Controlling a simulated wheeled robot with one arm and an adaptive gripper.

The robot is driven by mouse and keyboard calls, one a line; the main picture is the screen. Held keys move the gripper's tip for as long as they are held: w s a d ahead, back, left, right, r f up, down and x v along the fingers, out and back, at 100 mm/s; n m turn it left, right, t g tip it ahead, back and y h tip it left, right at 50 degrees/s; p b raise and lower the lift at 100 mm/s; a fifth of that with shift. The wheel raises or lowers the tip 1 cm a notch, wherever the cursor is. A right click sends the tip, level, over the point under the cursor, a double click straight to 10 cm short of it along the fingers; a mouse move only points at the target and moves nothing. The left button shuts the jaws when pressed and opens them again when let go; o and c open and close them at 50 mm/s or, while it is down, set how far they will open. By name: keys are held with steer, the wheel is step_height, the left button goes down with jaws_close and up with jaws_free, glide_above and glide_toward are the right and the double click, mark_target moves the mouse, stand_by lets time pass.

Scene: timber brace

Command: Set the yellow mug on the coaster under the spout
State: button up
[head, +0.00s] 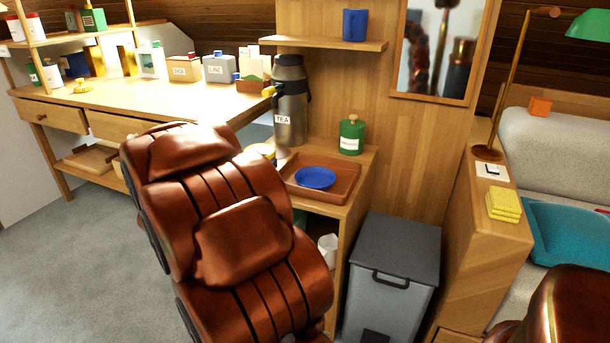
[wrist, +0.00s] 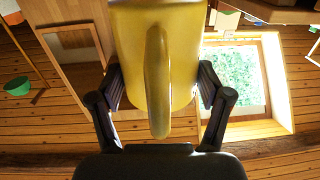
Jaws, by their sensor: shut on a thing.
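The yellow mug (wrist: 186,55) fills the upper middle of the wrist view, with its handle facing the camera. My gripper (wrist: 160,84) is shut on it, one dark finger against each side. The mug's top edge is cut off there. In the head view my gripper does not show. I cannot make out the coaster.
A brown tray (head: 340,189) with a blue dish (head: 315,178) lies right of the flask, near a green canister (head: 352,135). A brown leather chair (head: 225,220) blocks the counter's front left. A grey bin (head: 390,275) stands on the right. Floor at left is clear.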

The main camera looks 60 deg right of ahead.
steer(key=shift+s+d+f+m+g+b, duration=0.2)
steer(key=shift+s+f+m+g+b, duration=0.15)
steer(key=shift+s+f, duration=0.5)
steer(key=shift+s+d+g, duration=0.15)
steer(key=shift+d+g, duration=0.05)
steer(key=shift+g, duration=0.05)
steer(key=w+d+f+b, duration=0.1)
steer(key=w+d+b, duration=0.1)
steer(key=w+d, duration=0.1)
steer(key=w+d+f+b, duration=0.2)
steer(key=w+d+b, duration=0.1)
steer(key=d, duration=0.2)
steer(key=w+d+f+b, duration=0.2)
steer(key=w+d, duration=0.1)
steer(key=d, duration=0.1)
steer(key=shift+w+d, duration=0.1)
steer(key=shift+w, duration=0.25)
steer(key=shift+r, duration=0.1)
steer(key=o, duration=1.5)
steer(key=shift+f, duration=0.2)
steer(key=shift+c, duration=0.2)
steer(key=shift+r, duration=0.1)
